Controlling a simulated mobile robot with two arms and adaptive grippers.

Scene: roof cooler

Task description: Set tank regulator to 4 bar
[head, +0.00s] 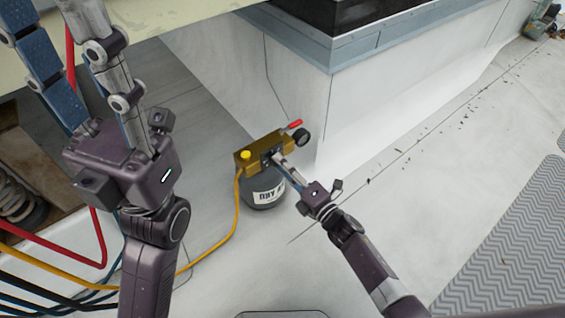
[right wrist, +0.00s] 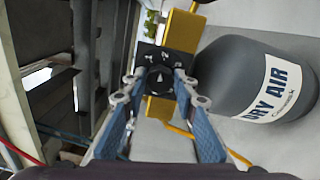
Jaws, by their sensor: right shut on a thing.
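The brass regulator block (head: 250,158) sits on top of a grey tank (head: 262,197) labelled DRY AIR. In the right wrist view, a black dial plate (right wrist: 165,55) with white numbers carries a dark knob (right wrist: 158,79) with a white pointer. The pointer aims roughly up in the picture; the exact setting is hard to read. My right gripper (head: 272,157) is shut on the knob, with one finger on each side in the wrist view (right wrist: 153,82). My left gripper (head: 66,45) is raised at the upper left, fingers spread and apparently empty; the tips reach the top edge.
A yellow hose (head: 238,210) runs from the regulator to the lower left. A red-handled valve (head: 294,124) and a round black gauge (head: 301,138) are at its far end. A white housing wall (head: 300,105) stands behind.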

